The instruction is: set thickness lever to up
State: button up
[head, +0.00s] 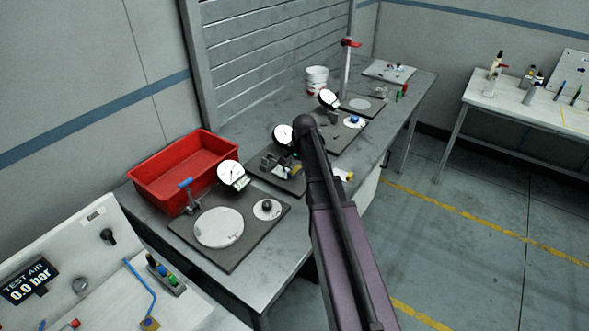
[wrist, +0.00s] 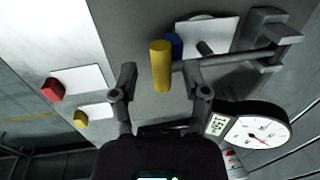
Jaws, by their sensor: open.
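A lever with a yellow cylindrical grip (wrist: 160,66) shows in the wrist view, on a grey arm (wrist: 235,62) running right to a bracket. I take it for the thickness lever; no name on it is readable. My gripper (wrist: 160,76) is open, and the grip lies between its two fingertips in the picture, with gaps on both sides. I cannot tell how deep it sits between them. A dial gauge (wrist: 258,132) is at the right. In the head view my arm partly covers this middle station's dial (head: 283,134); my gripper is not clearly visible there.
A blue part (wrist: 175,44) is behind the grip. Red (wrist: 53,90) and yellow (wrist: 80,118) knobs sit by white labels at the left. On the bench, a red bin (head: 183,165) and a gauge plate with a blue-handled lever (head: 186,184) stand nearer. More gauges stand farther back.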

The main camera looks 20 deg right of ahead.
grip_shut()
jog(key=shift+a, duration=0.25)
jog(key=shift+d, duration=0.2)
jog(key=shift+d, duration=0.1)
